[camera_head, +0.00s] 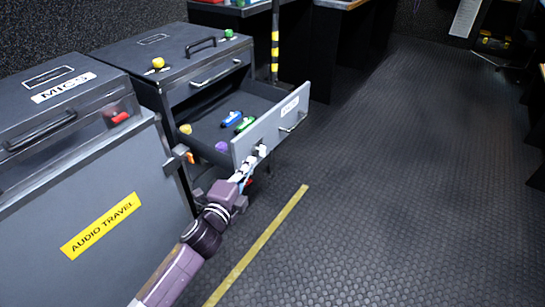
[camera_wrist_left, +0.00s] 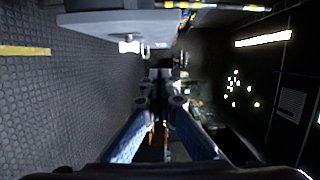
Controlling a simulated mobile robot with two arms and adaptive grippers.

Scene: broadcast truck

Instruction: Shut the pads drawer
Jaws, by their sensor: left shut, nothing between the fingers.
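The open drawer, whose grey front panel (camera_head: 270,130) bears a white label too small to read, sticks out of a dark cabinet (camera_head: 160,50). I take it for the pads drawer. A blue item (camera_head: 231,118), a green item (camera_head: 244,125), a yellow item (camera_head: 185,129) and a purple item (camera_head: 222,147) lie inside. My left gripper (camera_head: 257,157) is shut and empty at the panel's outer face, near its left end; I cannot tell whether it touches. The left wrist view shows its fingers (camera_wrist_left: 160,90) together, and a grey surface with a pale handle (camera_wrist_left: 131,46).
A grey case marked MICS (camera_head: 70,82) with a yellow AUDIO TRAVEL label (camera_head: 101,226) stands at the left. Small items sit on the cabinet top. A striped post (camera_head: 275,50) rises behind the drawer. The floor (camera_head: 400,180) to the right is clear.

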